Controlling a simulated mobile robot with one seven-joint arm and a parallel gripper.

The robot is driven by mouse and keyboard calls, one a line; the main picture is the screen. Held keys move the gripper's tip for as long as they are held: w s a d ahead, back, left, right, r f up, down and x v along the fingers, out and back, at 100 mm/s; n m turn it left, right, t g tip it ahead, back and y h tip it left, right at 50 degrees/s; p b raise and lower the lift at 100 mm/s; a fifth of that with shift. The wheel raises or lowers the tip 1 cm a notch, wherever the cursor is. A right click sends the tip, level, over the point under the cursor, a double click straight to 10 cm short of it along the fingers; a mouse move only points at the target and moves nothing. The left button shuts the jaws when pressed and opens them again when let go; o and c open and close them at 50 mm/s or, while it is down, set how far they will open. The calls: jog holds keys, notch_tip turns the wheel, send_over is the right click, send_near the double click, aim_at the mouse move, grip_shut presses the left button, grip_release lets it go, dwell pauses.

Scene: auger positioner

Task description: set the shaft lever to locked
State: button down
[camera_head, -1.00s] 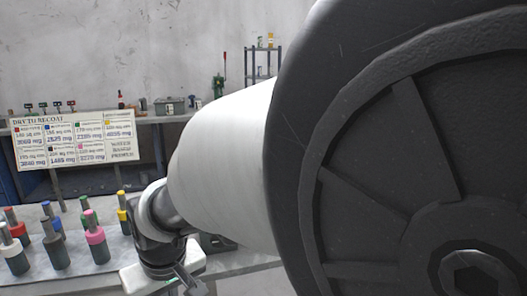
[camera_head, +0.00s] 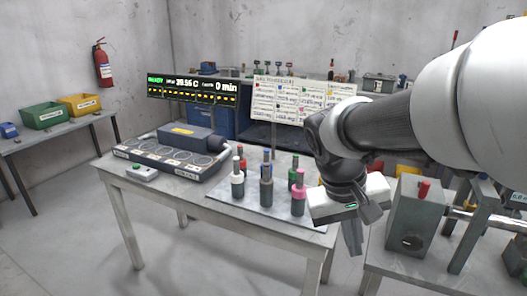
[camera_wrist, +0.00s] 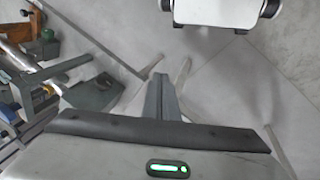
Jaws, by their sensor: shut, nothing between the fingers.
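My gripper (camera_head: 353,238) hangs at the end of my arm, right of centre in the head view, fingers pointing down. In the wrist view its fingers (camera_wrist: 163,98) are together with nothing between them. My gripper appears apart from the housing. My arm hides part of the area behind it.
A table (camera_head: 150,192) holds a dark device with round wells (camera_head: 170,160) and several coloured-collar cylinders (camera_head: 266,185). A sign board (camera_head: 290,100) and a lit display (camera_head: 190,88) stand behind. The floor (camera_head: 70,240) at left is clear.

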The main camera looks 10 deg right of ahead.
jog(key=w+d+f+n+g+h+p, duration=0.1)
jog(key=w+d+h+p, duration=0.35)
jog(key=w+h, duration=0.5)
jog(key=w+d+h+p, duration=0.4)
jog(key=w+d+h, duration=0.2)
jog(key=w, duration=0.6)
send_near(424, 185)
jog(key=w+d, duration=0.4)
jog(key=w, duration=0.1)
jog(key=shift+s+d+f, duration=0.2)
jog(key=shift+s+d, duration=0.4)
jog(key=shift+s, duration=0.1)
jog(key=shift+s+d+f, duration=0.15)
jog(key=shift+s+d, duration=0.5)
jog(key=shift+s, duration=0.05)
jog(key=shift+s, duration=0.1)
